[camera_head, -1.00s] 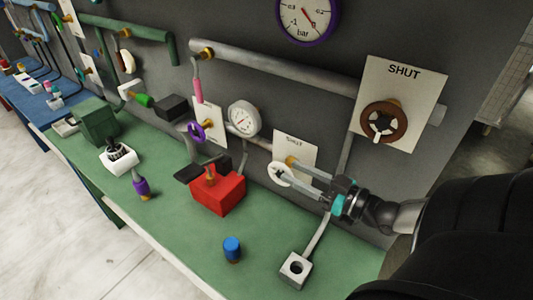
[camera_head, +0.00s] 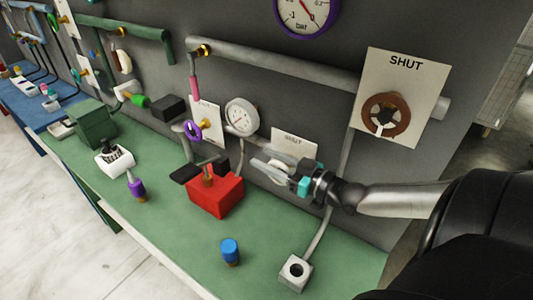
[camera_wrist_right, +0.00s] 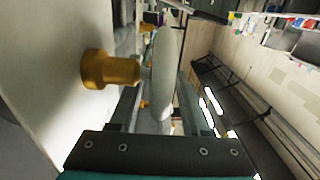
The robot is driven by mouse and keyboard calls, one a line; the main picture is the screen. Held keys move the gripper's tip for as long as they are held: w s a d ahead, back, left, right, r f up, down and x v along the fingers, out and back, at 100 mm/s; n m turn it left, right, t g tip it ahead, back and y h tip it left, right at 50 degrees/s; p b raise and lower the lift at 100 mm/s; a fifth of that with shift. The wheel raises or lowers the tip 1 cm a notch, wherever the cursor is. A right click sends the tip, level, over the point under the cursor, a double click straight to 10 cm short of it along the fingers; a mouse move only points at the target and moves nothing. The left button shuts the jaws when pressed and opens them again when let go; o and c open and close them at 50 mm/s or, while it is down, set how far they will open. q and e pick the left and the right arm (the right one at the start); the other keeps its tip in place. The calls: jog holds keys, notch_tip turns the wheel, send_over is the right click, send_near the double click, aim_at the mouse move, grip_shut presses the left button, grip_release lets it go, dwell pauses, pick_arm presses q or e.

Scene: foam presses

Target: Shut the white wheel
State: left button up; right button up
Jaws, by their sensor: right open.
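The white wheel (camera_wrist_right: 163,75) shows edge-on in the right wrist view, standing out from a pale plate beside a brass stem (camera_wrist_right: 110,70). My right gripper (camera_head: 264,163) is open, and its fingers lie on either side of the wheel's rim in the wrist view. I cannot tell whether they touch it. In the head view the fingers largely cover the wheel in front of the lower SHUT plate (camera_head: 295,137). My left gripper is not in view.
A brown wheel (camera_head: 372,123) on a larger SHUT plate (camera_head: 405,70) is up to the right. A red box (camera_head: 216,196) stands on the green bench just left of my gripper. A blue knob (camera_head: 230,250) and a grey block (camera_head: 295,272) are in front.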

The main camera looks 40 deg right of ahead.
jog(key=shift+c, duration=0.4)
grip_shut()
jog(key=shift+a, duration=0.1)
jog(key=shift+s, duration=0.1)
